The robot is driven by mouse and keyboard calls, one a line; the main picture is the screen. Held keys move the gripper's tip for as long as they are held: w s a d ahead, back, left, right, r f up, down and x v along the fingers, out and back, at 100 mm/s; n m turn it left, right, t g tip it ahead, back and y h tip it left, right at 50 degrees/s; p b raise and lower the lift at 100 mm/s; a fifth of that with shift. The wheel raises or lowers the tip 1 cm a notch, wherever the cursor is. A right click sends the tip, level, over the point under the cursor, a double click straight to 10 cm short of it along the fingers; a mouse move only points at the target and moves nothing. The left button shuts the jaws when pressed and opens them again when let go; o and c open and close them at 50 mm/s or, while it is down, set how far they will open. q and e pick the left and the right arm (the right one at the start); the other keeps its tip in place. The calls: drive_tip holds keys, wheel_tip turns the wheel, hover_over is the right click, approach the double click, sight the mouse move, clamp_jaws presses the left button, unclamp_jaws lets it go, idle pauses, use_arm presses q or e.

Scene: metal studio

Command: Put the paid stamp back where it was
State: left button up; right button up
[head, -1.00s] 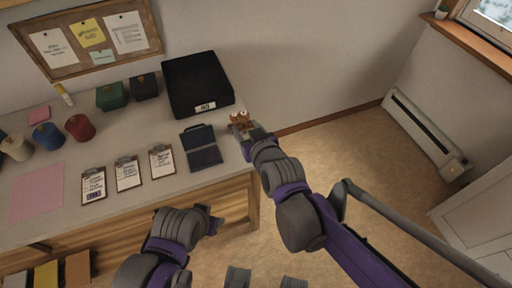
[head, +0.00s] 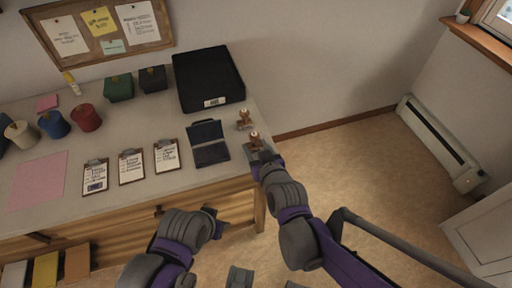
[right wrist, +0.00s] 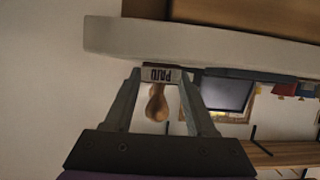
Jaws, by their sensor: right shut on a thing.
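The paid stamp (head: 254,136), with a rounded wooden handle, is in my right gripper (head: 257,146) near the table's right edge. In the right wrist view the stamp (right wrist: 157,105) sits between the two fingers (right wrist: 160,92), its block labelled PAID. I cannot tell whether it touches the table. A second stamp (head: 244,120) with a similar handle stands just behind it on the table corner. The open dark stamp-pad case (head: 209,152) lies to the left of the held stamp. My left gripper (head: 213,219) is low before the table front, its jaws unclear.
A black tray (head: 208,80) with a label stands at the back right of the table (head: 120,203). Several clipboards (head: 131,167) lie along the front, with cups (head: 86,118) and a pink sheet (head: 38,181) further left. Open floor (head: 340,170) lies right of the table.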

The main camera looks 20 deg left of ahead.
drive_tip(key=shift+f, duration=0.2)
drive_tip(key=o, duration=1.3)
drive_tip(key=shift+o, duration=0.2)
drive_tip(key=shift+r, duration=0.1)
drive_tip(key=shift+s+r, duration=0.1)
drive_tip(key=shift+r, duration=0.1)
drive_tip(key=p+v, duration=0.2)
drive_tip(key=v, duration=1)
drive_tip(key=shift+d+f, duration=0.1)
drive_tip(key=shift+f, duration=0.05)
drive_tip(key=s+d+f+m+g+h, duration=0.2)
drive_tip(key=s+d+f, duration=0.1)
drive_tip(key=d, duration=0.5)
drive_tip(key=s+d+f+m+g+h, duration=0.2)
drive_tip(key=s+d, duration=0.3)
drive_tip(key=d, duration=0.3)
drive_tip(key=s+d+f+m+g+h, duration=0.2)
drive_tip(key=s+d+f+h, duration=0.1)
drive_tip(key=d, duration=0.5)
drive_tip(key=shift+s+d+f+m+g, duration=0.15)
drive_tip(key=shift+s+f+m+g, duration=0.2)
drive_tip(key=shift+s, duration=0.25)
